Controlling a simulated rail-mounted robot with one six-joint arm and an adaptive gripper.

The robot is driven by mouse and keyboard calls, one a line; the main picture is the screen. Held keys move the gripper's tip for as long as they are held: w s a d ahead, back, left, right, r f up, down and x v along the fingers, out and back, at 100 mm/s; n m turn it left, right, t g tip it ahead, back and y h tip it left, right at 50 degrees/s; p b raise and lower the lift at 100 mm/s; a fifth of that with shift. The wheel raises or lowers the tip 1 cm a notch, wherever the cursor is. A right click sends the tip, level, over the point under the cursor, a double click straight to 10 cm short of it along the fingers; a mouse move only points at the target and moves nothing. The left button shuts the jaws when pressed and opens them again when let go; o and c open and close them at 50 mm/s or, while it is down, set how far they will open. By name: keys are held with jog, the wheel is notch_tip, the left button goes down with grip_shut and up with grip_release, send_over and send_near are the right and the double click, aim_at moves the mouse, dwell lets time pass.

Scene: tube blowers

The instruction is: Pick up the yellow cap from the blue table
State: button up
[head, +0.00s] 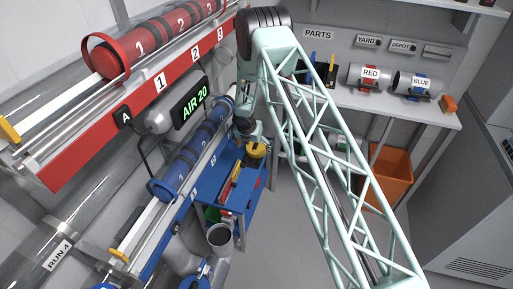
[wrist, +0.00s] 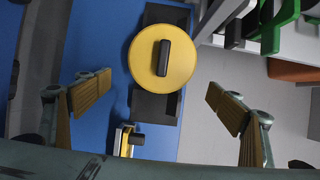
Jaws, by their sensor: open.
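The yellow cap (wrist: 143,62) is a round yellow disc with a dark raised bar across its middle. In the wrist view it rests on a dark holder (wrist: 155,108) on the blue table (wrist: 105,35). In the head view the cap (head: 257,150) shows small at the top right of the blue table (head: 236,196), close by my gripper. My gripper (wrist: 158,100) is open and empty. Its two fingers stand wide apart on either side, and the cap lies ahead of them, between their lines. In the head view the fingers are too small to make out clearly.
Beside the holder is a small yellow and white item with a dark knob (wrist: 128,138). Blue tubes (head: 190,160) on a rail run close left of the table. An orange bin (head: 388,178) stands right, under a shelf (head: 420,108). Grey floor lies right of the table.

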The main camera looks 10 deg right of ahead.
jog(key=shift+w+d, duration=0.1)
jog(key=shift+w, duration=0.05)
jog(key=shift+w+d, duration=0.35)
jog(key=shift+w, duration=0.3)
jog(key=shift+w+d, duration=0.3)
jog(key=shift+w, duration=0.3)
jog(key=shift+w+d, duration=0.35)
jog(key=shift+w, duration=0.3)
jog(key=shift+w+d+f, duration=0.15)
jog(key=shift+w+f, duration=0.1)
jog(key=shift+f, duration=0.35)
